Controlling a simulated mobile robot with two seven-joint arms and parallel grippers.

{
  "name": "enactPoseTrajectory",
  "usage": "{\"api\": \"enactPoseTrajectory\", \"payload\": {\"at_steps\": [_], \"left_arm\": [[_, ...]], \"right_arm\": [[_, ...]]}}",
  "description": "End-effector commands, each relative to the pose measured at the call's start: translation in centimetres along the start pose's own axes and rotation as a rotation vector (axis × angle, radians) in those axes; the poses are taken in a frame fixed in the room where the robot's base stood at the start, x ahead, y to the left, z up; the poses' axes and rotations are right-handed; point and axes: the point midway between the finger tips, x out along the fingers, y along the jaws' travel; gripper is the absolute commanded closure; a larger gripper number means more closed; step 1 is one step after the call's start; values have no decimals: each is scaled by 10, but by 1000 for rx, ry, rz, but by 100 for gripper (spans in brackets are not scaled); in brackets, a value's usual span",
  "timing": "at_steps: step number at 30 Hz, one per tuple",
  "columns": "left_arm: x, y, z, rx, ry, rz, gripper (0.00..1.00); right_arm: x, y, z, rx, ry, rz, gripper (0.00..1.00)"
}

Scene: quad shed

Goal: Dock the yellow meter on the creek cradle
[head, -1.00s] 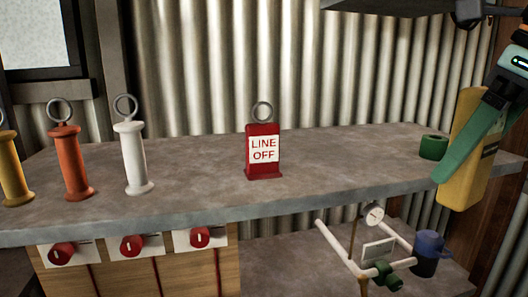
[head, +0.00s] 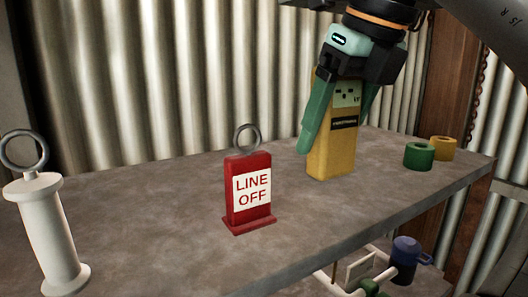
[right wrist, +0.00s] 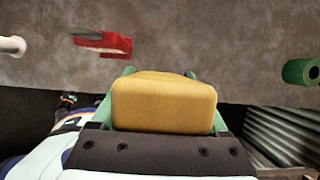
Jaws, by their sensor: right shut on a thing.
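The yellow meter (head: 333,155) is upright, with a pale face and a dark label band, at the back of the grey bench in the head view. My right gripper (head: 335,135) comes from above with its green fingers shut on the meter's sides. I cannot tell whether the meter's base touches the bench. In the right wrist view the yellow meter (right wrist: 164,103) fills the space between the fingers. Nothing in view is marked as the creek cradle, and I cannot pick it out. My left gripper is not in view.
A red LINE OFF block (head: 248,190) with a ring stands left of the meter. A white ringed handle (head: 48,230) is at far left. Green (head: 418,156) and yellow (head: 443,147) rings lie right. Below are a blue mug (head: 405,257) and white pipe frame (head: 350,275).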

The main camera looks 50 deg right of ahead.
Motion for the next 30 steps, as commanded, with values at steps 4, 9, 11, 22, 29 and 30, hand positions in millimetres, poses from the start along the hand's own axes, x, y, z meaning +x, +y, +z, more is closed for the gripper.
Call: {"api": "enactPoseTrajectory", "payload": {"at_steps": [4,9,11,22,29,30], "left_arm": [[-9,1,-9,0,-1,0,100],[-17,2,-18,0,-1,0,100],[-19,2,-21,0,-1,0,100],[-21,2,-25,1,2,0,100],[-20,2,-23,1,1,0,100],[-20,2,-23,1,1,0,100]], "right_arm": [[14,0,40,0,6,1,90],[31,0,80,0,5,0,90],[35,0,92,1,5,0,90],[76,0,113,-2,-1,3,90],[100,0,103,-3,1,4,90],[105,0,101,-3,0,4,90]]}}
